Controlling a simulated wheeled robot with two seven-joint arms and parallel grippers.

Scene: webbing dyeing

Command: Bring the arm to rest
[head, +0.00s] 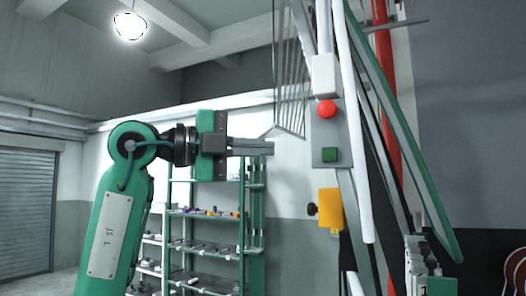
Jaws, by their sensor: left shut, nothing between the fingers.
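My left arm, green with a pale plate, rises from the lower left. Its gripper (268,147) points right at mid-height and is shut and empty. Its fingertips are close in the picture to a hanging wire-like panel (289,75) and the upright machine frame; I cannot tell the gap in depth. My right gripper does not show.
A grey control plate carries a red button (327,109) and a green button (330,154). A yellow box (331,209) with a black knob sits below. Slanted bars and a red pipe (384,60) stand right. Shelves (205,215) stand behind my arm.

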